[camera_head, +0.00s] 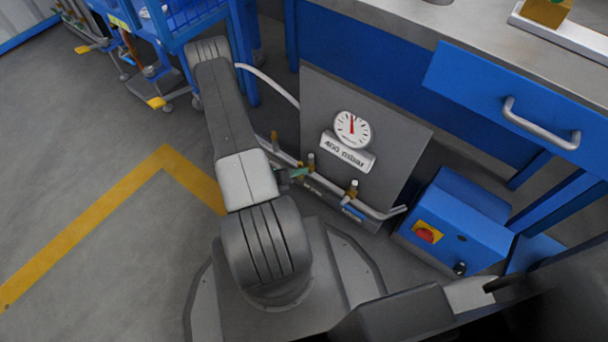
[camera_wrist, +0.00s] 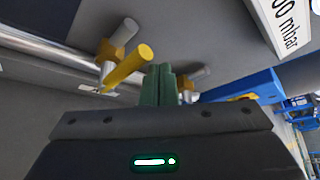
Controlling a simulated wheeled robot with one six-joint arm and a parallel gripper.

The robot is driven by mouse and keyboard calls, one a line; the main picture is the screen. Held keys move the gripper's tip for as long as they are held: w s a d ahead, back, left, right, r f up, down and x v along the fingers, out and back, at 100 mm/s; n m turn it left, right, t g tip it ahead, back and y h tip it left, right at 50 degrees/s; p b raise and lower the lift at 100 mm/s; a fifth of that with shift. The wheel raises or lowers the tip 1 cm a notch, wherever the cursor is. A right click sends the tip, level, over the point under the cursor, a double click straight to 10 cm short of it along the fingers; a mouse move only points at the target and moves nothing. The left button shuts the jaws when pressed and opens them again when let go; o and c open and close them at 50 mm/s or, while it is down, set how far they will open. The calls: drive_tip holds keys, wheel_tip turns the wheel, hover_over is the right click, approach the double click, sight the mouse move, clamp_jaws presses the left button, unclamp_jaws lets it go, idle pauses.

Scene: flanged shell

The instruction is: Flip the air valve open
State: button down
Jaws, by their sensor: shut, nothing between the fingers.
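The pipe (camera_head: 330,187) runs along the foot of a grey panel and carries several small brass valves. A nearer valve in the wrist view has a yellow lever (camera_wrist: 128,69) that sticks out from the pipe. My gripper (camera_wrist: 158,84) has its green fingers shut and empty, just right of the yellow lever; I cannot tell if they touch. In the head view my gripper (camera_head: 299,173) is beside the middle valve (camera_head: 310,161) and partly hides the area there. I cannot read which valve is air.
The grey panel (camera_head: 400,140) holds a gauge (camera_head: 352,129) and a "400 mbar" label (camera_head: 347,152). A blue box with a red switch (camera_head: 427,233) stands right of it. A workbench with a blue drawer (camera_head: 515,100) is behind. Open floor (camera_head: 90,170) lies at left.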

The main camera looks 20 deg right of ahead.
drive_tip(key=shift+w+a+r, duration=0.1)
drive_tip(key=shift+w+a, duration=0.15)
drive_tip(key=shift+w, duration=0.15)
drive_tip(key=shift+w+a, duration=0.2)
drive_tip(key=shift+w, duration=0.1)
